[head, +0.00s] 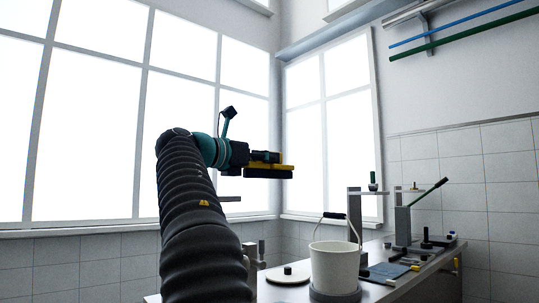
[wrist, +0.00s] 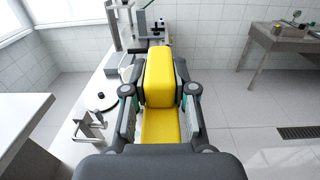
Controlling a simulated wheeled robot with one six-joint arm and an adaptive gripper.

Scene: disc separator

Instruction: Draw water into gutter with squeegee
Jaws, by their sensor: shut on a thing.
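My gripper (head: 268,157) is raised level in front of the windows in the head view, at the end of my dark sleeved arm. It is shut on a yellow squeegee (wrist: 160,75), which fills the space between the fingers in the wrist view. In the head view the squeegee shows as a yellow strip (head: 276,167) with a dark bar under it, held in the air. The gutter, a dark grate (wrist: 300,132), lies in the tiled floor at the right of the wrist view. A paler patch of floor (wrist: 285,160) lies near it; I cannot tell whether it is water.
A bench (head: 425,280) with a white bucket (head: 335,266), a lever stand (head: 402,225) and small tools stands at the right. A metal table (wrist: 283,44) is at the far right of the wrist view. The floor (wrist: 235,105) between bench and grate is open.

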